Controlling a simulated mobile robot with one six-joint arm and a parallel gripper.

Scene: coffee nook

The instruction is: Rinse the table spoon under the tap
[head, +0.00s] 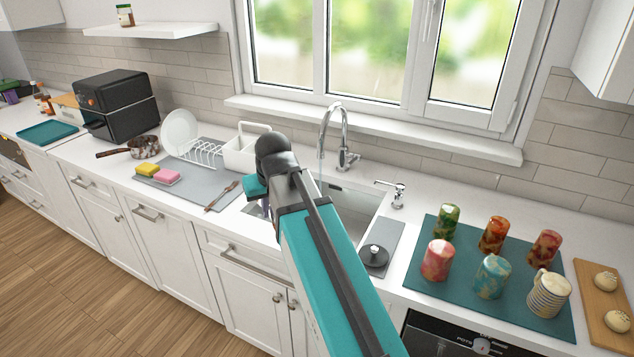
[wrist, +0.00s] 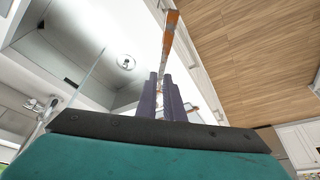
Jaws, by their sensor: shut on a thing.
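My gripper (wrist: 166,97) is shut on a slim utensil with an orange end, which I take for the table spoon (wrist: 171,24). The spoon sticks out beyond the fingertips, over the sink's front edge in the wrist view. Its bowl cannot be made out, and my arm hides it in the head view. The sink (head: 345,207) lies below and behind my arm, with its drain (wrist: 125,61) visible. The tap (head: 331,125) arches over the sink. A thin pale stream (wrist: 88,72) falls from it, apart from the spoon.
A grey mat (head: 205,180) left of the sink holds a dish rack (head: 203,153), sponges (head: 147,169) and a brown utensil (head: 222,195). A soap dispenser (head: 398,195) and a dark round lid (head: 374,255) stand right of the sink. Several cups stand on a teal mat (head: 455,280).

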